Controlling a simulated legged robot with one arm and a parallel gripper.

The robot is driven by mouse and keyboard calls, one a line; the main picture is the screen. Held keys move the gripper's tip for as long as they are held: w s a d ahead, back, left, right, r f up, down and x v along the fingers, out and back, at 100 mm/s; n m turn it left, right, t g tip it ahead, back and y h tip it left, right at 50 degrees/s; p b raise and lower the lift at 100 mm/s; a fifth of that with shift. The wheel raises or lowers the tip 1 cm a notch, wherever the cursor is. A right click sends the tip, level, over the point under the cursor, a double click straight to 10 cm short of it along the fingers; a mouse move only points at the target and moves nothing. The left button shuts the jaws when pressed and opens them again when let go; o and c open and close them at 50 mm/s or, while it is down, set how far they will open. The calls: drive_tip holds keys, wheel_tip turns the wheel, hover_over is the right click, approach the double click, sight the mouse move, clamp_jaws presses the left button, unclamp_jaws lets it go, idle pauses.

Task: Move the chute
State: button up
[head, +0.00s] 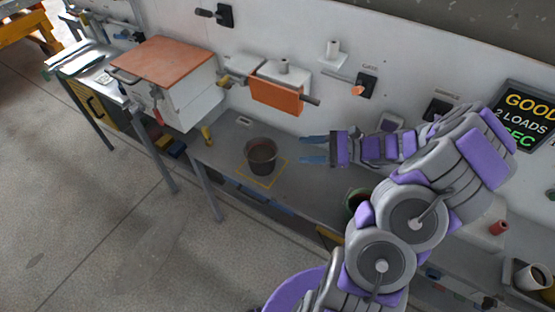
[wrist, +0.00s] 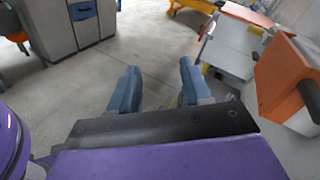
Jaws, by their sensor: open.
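The chute appears to be the orange piece (head: 276,94) mounted on the wall panel, with a dark bar and handle end sticking out to its right. It also shows large at the right edge of the wrist view (wrist: 285,80). My gripper (head: 312,150) is open and empty, below and to the right of the orange piece and apart from it. Its two blue fingers also show in the wrist view (wrist: 160,88), spread with floor seen between them. No label on the orange piece can be read, so I cannot be sure that it is the chute.
A dark bucket (head: 261,157) stands inside a yellow square on the grey bench (head: 226,150). A white box with an orange lid (head: 165,62) stands to the left. A lever labelled GATE (head: 366,86) and a sign (head: 527,115) are on the wall. Open floor lies at front left.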

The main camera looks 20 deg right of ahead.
drive_tip(key=s+a+r+n+g, duration=0.2)
drive_tip(key=a+r+n+g, duration=0.1)
drive_tip(key=a, duration=0.2)
drive_tip(key=s+a+r+n+g+h, duration=0.1)
drive_tip(key=s+a+r+n+g, duration=0.1)
drive_tip(key=a, duration=0.4)
drive_tip(key=shift+s+a+r+n+g+p, duration=0.25)
drive_tip(key=shift+s+r+n+g+p, duration=0.15)
drive_tip(key=shift+n+g, duration=0.3)
drive_tip(key=shift+c, duration=0.2)
